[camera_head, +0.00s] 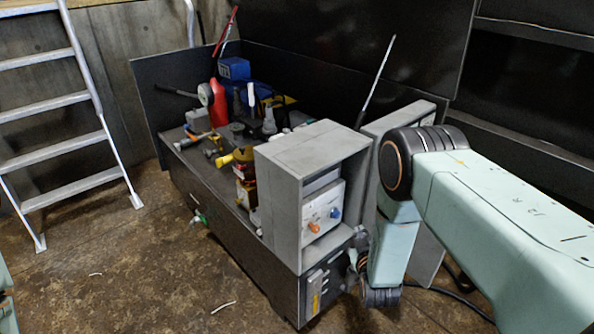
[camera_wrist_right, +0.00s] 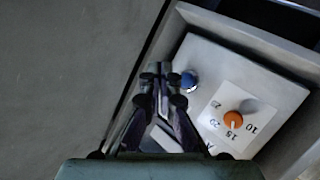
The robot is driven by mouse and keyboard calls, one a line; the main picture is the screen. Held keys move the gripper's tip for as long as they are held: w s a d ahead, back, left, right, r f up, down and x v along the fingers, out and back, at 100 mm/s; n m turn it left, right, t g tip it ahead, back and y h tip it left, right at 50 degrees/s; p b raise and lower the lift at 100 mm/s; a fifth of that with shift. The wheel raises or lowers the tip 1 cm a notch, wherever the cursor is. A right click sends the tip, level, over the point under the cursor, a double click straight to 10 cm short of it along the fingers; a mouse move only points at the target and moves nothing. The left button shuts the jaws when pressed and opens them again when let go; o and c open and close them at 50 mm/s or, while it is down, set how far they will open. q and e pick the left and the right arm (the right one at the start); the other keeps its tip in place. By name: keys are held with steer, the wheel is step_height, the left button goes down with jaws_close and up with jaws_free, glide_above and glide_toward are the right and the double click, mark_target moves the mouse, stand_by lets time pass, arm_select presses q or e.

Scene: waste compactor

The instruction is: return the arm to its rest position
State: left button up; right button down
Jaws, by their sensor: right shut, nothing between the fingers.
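My right arm (camera_head: 500,215) comes in from the right in the head view and bends down beside the grey control box. Its wrist end is low, next to the box's right side, and the gripper there is mostly hidden. In the right wrist view my right gripper (camera_wrist_right: 158,75) is shut and empty, its dark fingertips together. It points along a grey surface beside the control panel (camera_wrist_right: 205,75), apparently without holding the knobs. My left gripper is not in view; only a pale green sliver shows at the left edge of the head view.
The grey control box (camera_head: 290,190) has an orange knob (camera_head: 314,227) and a blue knob (camera_head: 336,213), and stands on a dark bench (camera_head: 215,205) cluttered with tools and bottles. A ladder (camera_head: 60,100) stands at left. The floor (camera_head: 150,270) in front is mostly clear.

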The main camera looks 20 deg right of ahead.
steer(key=s+a+f+m+g+y, duration=0.1)
steer(key=s+a+f+g+y, duration=0.15)
steer(key=s+f, duration=0.4)
steer(key=s+a+f+m+g+y, duration=0.1)
steer(key=s+a+f+g, duration=0.25)
steer(key=s, duration=0.65)
steer(key=s+a+r+g, duration=0.2)
steer(key=s, duration=0.5)
steer(key=s+a+r+g+y, duration=0.1)
steer(key=s+a+r+g, duration=0.1)
steer(key=s, duration=0.5)
steer(key=s+a+r+g+y, duration=0.1)
steer(key=s+a+r+g, duration=0.2)
steer(key=s, duration=0.4)
steer(key=shift+s+a+g, duration=0.15)
steer(key=shift+s+g, duration=0.1)
steer(key=shift+g, duration=0.05)
steer(key=shift+s, duration=0.15)
